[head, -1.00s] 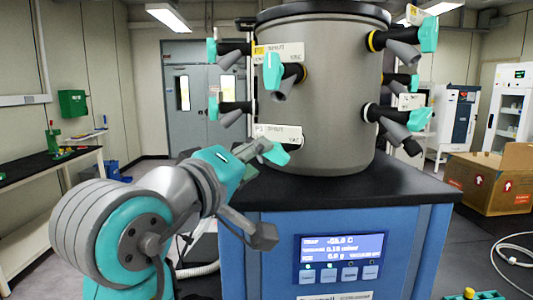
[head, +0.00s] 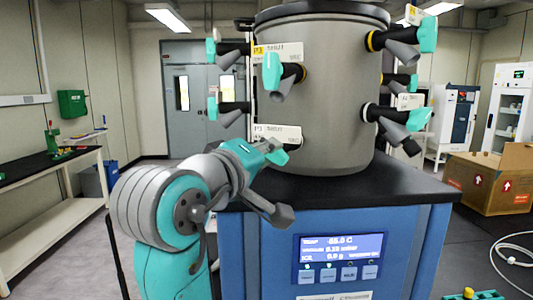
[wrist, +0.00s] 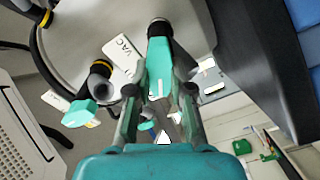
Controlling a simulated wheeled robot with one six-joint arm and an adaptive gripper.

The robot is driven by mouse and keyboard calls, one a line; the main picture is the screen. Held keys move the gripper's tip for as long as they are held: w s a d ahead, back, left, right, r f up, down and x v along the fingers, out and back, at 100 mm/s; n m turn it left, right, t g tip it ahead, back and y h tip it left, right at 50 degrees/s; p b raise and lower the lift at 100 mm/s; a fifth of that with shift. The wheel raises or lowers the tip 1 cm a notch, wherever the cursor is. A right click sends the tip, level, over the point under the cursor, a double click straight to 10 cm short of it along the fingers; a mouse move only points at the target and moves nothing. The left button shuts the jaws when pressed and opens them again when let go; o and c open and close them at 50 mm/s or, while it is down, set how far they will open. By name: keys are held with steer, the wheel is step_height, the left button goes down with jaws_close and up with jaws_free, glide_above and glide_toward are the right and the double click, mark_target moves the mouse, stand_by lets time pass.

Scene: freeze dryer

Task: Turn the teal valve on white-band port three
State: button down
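A teal valve handle (head: 279,157) sits on the lower front port of the grey drum (head: 325,105), under a white label plate (head: 279,133) whose small print I cannot read surely. In the wrist view, the teal handle (wrist: 159,78) with its black stem lies between the fingers of my gripper (wrist: 160,92). The fingers are apart, one on each side of the handle, with narrow gaps visible. In the head view my gripper (head: 267,147) reaches the handle from the left and partly hides it and the port.
A yellow-banded port with another teal handle (head: 272,72) is above; it also shows in the wrist view (wrist: 80,112). More ports line the drum's sides. The black-topped blue cabinet (head: 340,230) is below. A cardboard box (head: 490,180) stands at right.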

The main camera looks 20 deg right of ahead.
steer(key=shift+m, duration=0.3)
steer(key=m, duration=1.1)
stand_by(0.6)
steer(key=c, duration=1)
jaws_free()
steer(key=shift+c, duration=0.2)
steer(key=v, duration=1.2)
